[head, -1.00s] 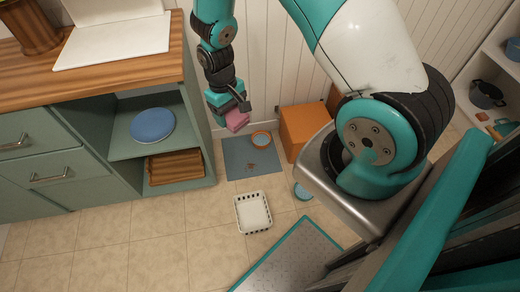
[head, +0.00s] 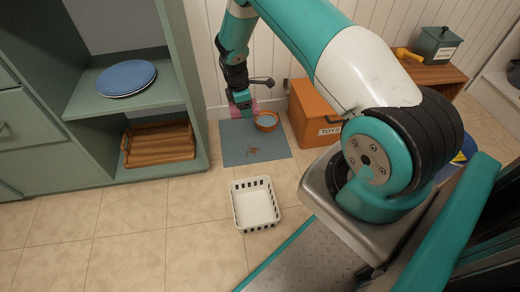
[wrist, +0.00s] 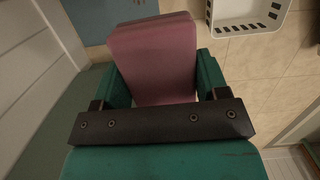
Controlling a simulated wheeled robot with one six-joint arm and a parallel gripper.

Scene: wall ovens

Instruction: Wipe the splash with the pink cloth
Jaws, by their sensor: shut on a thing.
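My gripper (head: 241,101) is shut on the pink cloth (wrist: 155,58), a folded block between the two teal fingers in the wrist view. In the head view only pink edges of the cloth (head: 232,112) show around the fingers. It is over the back of the blue-grey mat (head: 240,135); I cannot tell if it touches. The splash (head: 254,153) is a small reddish-brown mark on the mat, in front of and slightly right of my gripper. The cloth is apart from the splash in the picture.
An orange bowl (head: 267,121) stands on the mat, right beside my gripper. An orange toy box (head: 318,115) is to its right. A white basket (head: 254,205) stands on the tiles in front. A green shelf unit with a blue plate (head: 126,78) and wooden tray (head: 158,145) is left.

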